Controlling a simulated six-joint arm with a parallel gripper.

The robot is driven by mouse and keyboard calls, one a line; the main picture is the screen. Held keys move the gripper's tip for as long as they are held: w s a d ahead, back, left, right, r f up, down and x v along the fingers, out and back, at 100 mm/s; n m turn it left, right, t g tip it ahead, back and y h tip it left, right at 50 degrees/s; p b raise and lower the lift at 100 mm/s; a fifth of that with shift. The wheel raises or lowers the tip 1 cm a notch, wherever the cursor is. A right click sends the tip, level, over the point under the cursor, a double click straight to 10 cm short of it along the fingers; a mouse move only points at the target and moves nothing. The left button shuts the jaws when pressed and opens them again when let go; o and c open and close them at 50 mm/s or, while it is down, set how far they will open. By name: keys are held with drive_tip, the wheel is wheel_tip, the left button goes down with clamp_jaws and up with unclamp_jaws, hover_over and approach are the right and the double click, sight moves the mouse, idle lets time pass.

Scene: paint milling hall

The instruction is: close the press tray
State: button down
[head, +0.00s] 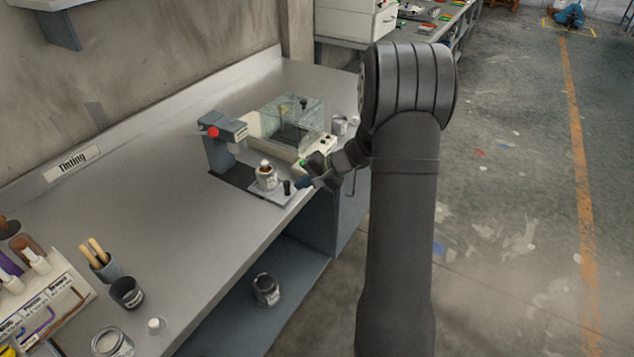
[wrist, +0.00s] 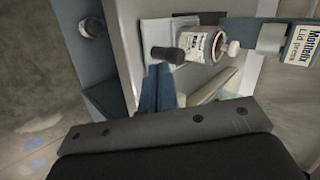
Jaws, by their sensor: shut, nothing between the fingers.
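The lid press (head: 222,150) is a blue-grey stand with a red button on the bench. Its pale tray (head: 284,198) sticks out of the dark base towards the bench's front edge. A labelled can (head: 266,180) stands upright on the tray. A black knob (head: 287,187) is at the tray's outer end. My gripper (head: 300,184) is shut and empty, its blue fingertips close beside the knob on the outer side. In the wrist view, the fingers (wrist: 158,72) end just short of the knob (wrist: 168,55); I cannot tell whether they touch. The can (wrist: 203,44) is beyond it.
A glass-covered balance (head: 290,125) stands right behind the tray, close to my wrist. Small tins (head: 339,125) are beside it. The bench left of the press is clear up to a brush cup (head: 105,267).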

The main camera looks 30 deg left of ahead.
sight(272, 167)
drive_tip(key=shift+s+a, duration=0.1)
drive_tip(key=shift+a, duration=0.35)
drive_tip(key=a, duration=1)
drive_tip(key=shift+a, duration=0.35)
drive_tip(key=shift+a+r, duration=0.1)
drive_tip(key=d, duration=0.1)
drive_tip(key=w+d, duration=0.1)
drive_tip(key=d, duration=0.3)
drive_tip(key=shift+w+d+r, duration=0.15)
drive_tip(key=shift+w+r, duration=0.05)
drive_tip(key=shift+r, duration=0.2)
drive_tip(key=v, duration=0.8)
drive_tip(key=shift+d+r, duration=0.2)
drive_tip(key=shift+d, duration=0.2)
